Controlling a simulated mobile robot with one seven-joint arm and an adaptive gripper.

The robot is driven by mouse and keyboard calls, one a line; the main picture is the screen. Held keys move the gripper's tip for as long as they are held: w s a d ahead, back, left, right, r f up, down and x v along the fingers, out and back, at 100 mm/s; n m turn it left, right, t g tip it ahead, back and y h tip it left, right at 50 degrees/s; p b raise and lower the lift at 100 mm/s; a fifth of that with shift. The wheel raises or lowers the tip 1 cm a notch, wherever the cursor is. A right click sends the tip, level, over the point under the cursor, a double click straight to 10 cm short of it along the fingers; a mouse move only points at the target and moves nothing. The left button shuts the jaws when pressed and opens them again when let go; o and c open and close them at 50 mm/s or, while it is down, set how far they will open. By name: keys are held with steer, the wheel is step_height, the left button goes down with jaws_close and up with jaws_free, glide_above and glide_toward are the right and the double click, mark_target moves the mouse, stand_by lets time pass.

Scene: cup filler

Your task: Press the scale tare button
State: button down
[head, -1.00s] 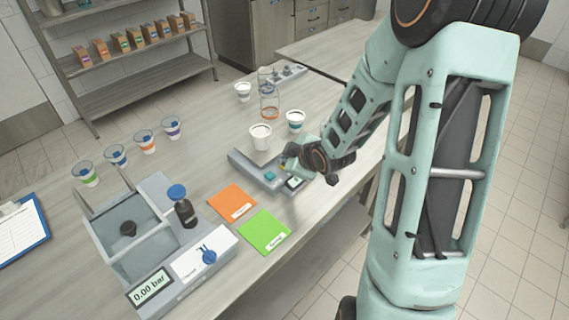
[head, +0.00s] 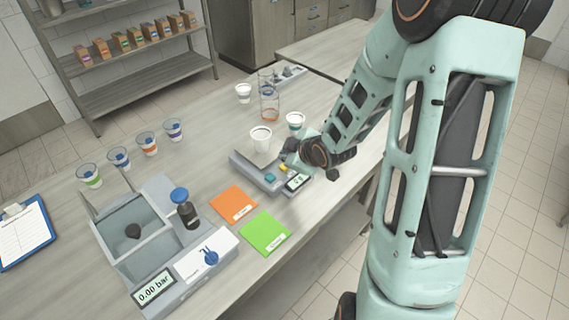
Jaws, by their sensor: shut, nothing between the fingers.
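The scale (head: 246,165) is a grey box on the bench, with a white cup (head: 260,139) on its pan. Its front panel has a teal button (head: 270,178), a yellow button (head: 283,169) and a small display (head: 297,181). I cannot read which button is tare. My gripper (head: 290,160) is at the right side of the scale, just behind the yellow button and display. It is shut and empty. Its fingertips are small and partly hidden, so I cannot tell whether they touch the scale.
Another white cup (head: 295,121) stands close behind my gripper. Orange (head: 232,203) and green (head: 264,233) mats lie in front of the scale. A filler station (head: 207,258) reading 0.00 bar stands at front left. Several banded cups line the left.

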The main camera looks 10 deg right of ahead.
mark_target(285, 168)
step_height(285, 168, up, 4)
steer(key=p, duration=0.2)
steer(key=shift+p, duration=0.4)
stand_by(0.4)
